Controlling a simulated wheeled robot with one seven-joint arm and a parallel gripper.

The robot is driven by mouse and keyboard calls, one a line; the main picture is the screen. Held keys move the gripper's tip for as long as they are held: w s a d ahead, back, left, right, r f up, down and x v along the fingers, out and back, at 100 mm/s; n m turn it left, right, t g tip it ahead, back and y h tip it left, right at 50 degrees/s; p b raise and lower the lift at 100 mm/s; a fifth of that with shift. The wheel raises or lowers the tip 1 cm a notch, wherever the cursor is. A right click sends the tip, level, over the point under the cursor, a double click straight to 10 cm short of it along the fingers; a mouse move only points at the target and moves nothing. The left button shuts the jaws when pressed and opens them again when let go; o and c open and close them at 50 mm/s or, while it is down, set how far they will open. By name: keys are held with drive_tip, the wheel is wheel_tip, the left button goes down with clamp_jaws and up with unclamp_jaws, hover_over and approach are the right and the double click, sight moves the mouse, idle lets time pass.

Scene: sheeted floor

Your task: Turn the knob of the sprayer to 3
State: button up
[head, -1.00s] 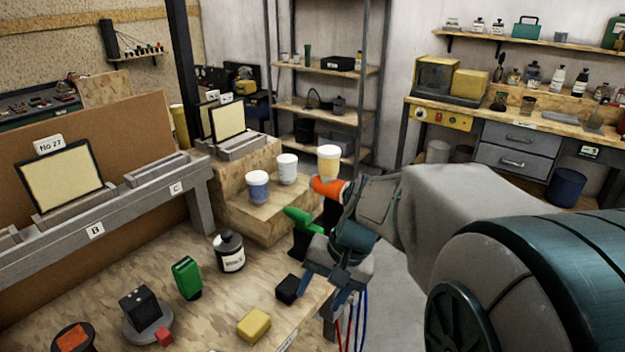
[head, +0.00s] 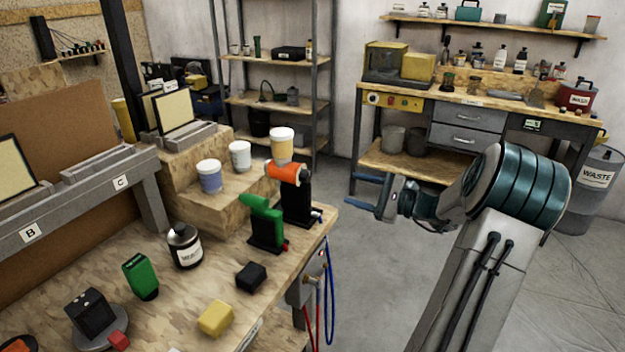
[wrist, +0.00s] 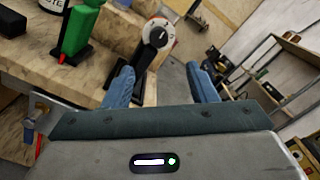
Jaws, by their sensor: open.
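The orange-and-black sprayer (head: 284,173) stands upright on its black stand near the right edge of the workbench, with a yellowish, white-lidded cup (head: 282,145) on top. In the wrist view its round pale knob (wrist: 160,34) faces me, with a dark pointer; the numbers are too small to read. A green sprayer (head: 262,222) stands just left of it, and also shows in the wrist view (wrist: 80,30). My gripper (head: 360,194) is open and empty, to the right of the orange sprayer and apart from it. In the wrist view the knob lies beyond my blue fingers (wrist: 162,82).
The workbench (head: 190,312) also holds a black block (head: 251,276), a yellow block (head: 215,318) and a dark bottle (head: 184,246). Red and blue hoses (head: 330,275) hang at its right edge. Open floor (head: 385,260) lies between it and the back bench (head: 400,167).

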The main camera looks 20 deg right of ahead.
sight(309, 177)
drive_tip(key=p+x, duration=0.1)
drive_tip(key=x, duration=1.2)
drive_tip(key=shift+a, duration=0.15)
drive_tip(key=c, duration=1)
